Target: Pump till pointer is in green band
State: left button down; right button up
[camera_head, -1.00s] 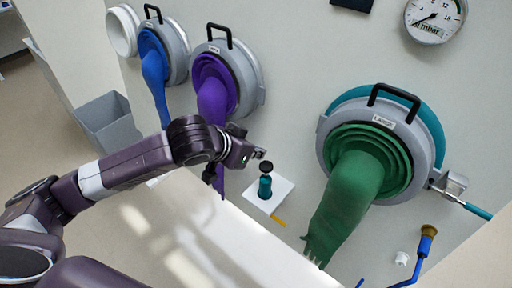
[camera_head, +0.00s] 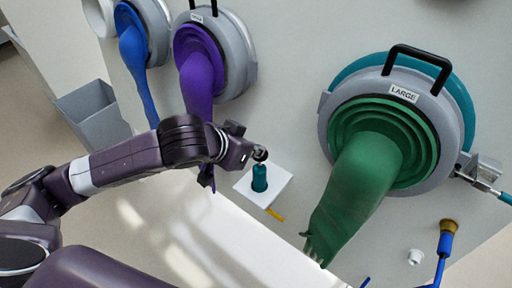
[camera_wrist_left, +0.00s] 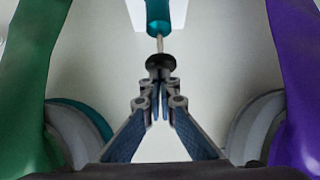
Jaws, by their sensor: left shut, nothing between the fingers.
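The hand pump has a teal body (camera_head: 259,178) standing on a white plate (camera_head: 279,188). Its black knob (camera_wrist_left: 160,62) sits on a thin metal rod; the rod shows between knob and body in the left wrist view. My left gripper (camera_wrist_left: 160,88) is shut and empty, its fingertips right at the knob; I cannot tell whether they touch it. In the head view the left gripper (camera_head: 250,153) comes in from the left at knob height, partly covering the knob. The pressure gauge with the pointer is outside both current views. My right gripper is not in view.
A large port with a green glove (camera_head: 355,185) is right of the pump. A purple glove (camera_head: 197,85) and a blue glove (camera_head: 135,60) hang at left. A yellow strip (camera_head: 275,214), a white cap (camera_head: 415,257) and a blue-handled brush (camera_head: 446,240) are nearby. A grey bin (camera_head: 92,115) stands left.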

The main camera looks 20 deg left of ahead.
pick_arm(q)
jog(key=shift+s, duration=0.1)
jog(key=shift+f, duration=0.1)
notch_tip(320, 180, down, 5)
jog(key=shift+r+b, duration=0.2)
jog(key=shift+b, duration=0.95)
jog(key=shift+s, duration=0.1)
